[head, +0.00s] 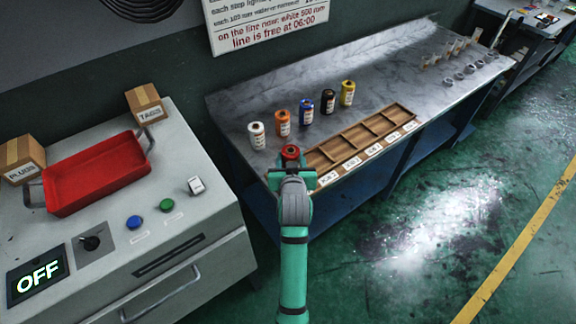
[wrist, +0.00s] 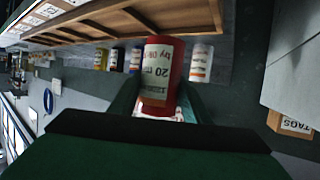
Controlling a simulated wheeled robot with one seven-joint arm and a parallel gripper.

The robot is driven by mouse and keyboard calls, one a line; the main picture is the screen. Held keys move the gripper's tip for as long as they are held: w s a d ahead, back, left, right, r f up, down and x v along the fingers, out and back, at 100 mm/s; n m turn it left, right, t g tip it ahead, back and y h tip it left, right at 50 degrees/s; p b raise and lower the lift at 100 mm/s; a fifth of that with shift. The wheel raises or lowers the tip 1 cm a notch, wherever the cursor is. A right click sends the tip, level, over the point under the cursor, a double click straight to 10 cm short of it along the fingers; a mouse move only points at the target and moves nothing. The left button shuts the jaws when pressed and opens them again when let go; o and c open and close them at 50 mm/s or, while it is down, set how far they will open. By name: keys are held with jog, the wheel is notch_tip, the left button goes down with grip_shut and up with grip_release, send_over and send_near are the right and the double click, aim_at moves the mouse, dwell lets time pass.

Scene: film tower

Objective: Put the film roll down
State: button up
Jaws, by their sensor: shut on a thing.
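My gripper (head: 291,172) is shut on a red film roll (head: 290,152) near the left front corner of the marble-topped bench (head: 420,62). In the wrist view the red roll (wrist: 163,70) sits between the two fingers, its white label showing a "20". Behind it on the bench, other film rolls stand in a row: white (head: 257,135), orange (head: 282,122), blue (head: 306,112), black (head: 328,101) and yellow (head: 347,93). A wooden tray (head: 345,132) with several compartments lies just right of the held roll. I cannot tell whether the roll touches the bench.
At left, a grey cabinet (head: 215,222) carries a red tray (head: 100,175), two boxes, buttons and an "OFF" display (head: 38,274). Small items (head: 459,77) stand at the bench's right end. A wall sign (head: 265,22) hangs behind. The tray's compartments look empty.

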jog(key=shift+w+a+f, duration=0.1)
jog(key=shift+w+f, duration=0.1)
jog(key=shift+f, duration=0.1)
jog(key=f, duration=0.3)
jog(key=shift+w+a, duration=0.15)
jog(key=shift+w, duration=0.05)
jog(key=shift+f, duration=0.2)
jog(key=shift+s+a+f, duration=0.1)
jog(key=shift+a, duration=0.2)
jog(key=o, duration=1.2)
jog(key=shift+d, duration=0.25)
